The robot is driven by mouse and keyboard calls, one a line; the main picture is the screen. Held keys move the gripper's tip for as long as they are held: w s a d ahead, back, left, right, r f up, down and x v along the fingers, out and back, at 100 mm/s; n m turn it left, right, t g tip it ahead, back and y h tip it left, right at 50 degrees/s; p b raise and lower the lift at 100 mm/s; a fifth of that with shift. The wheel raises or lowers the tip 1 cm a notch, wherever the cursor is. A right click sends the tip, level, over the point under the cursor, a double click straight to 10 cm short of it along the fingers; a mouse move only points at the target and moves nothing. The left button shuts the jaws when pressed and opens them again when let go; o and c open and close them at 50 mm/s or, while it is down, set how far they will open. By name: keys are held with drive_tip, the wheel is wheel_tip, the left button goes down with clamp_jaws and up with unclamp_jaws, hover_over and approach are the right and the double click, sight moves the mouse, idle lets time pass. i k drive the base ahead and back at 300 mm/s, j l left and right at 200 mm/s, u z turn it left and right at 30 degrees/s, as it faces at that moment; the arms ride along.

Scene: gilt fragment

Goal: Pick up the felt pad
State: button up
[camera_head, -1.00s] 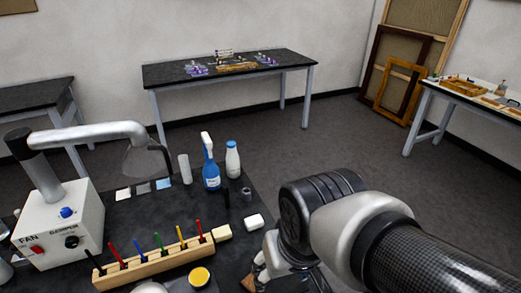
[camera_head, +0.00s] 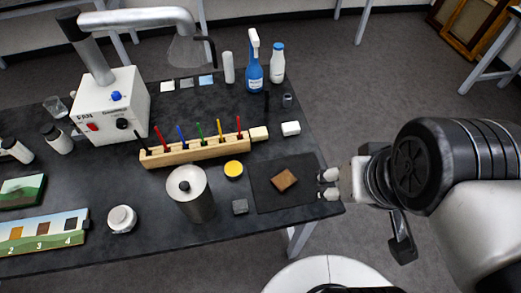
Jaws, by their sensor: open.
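A small grey square pad (camera_head: 240,206) lies on the dark table between a metal canister and a dark mat (camera_head: 265,196); it looks like the felt pad, though its material is hard to tell. A brown, tilted square piece (camera_head: 284,180) lies on the mat. My gripper (camera_head: 328,185) reaches in from the right, at the mat's right edge, with its two pale fingertips apart and nothing between them. The grey pad is well to the left of the fingertips, beyond the brown piece. Whether the fingertips touch the mat is unclear.
The metal canister (camera_head: 191,195) stands close left of the grey pad. A yellow-topped jar (camera_head: 234,170) is behind it. A wooden rack (camera_head: 195,150) of coloured tools, a white block (camera_head: 291,128), and a blue spray bottle (camera_head: 253,68) stand farther back. The table front beside the pad is clear.

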sight(240, 206)
drive_tip(key=j+u, duration=0.1)
drive_tip(key=u, duration=0.85)
drive_tip(key=k, duration=0.05)
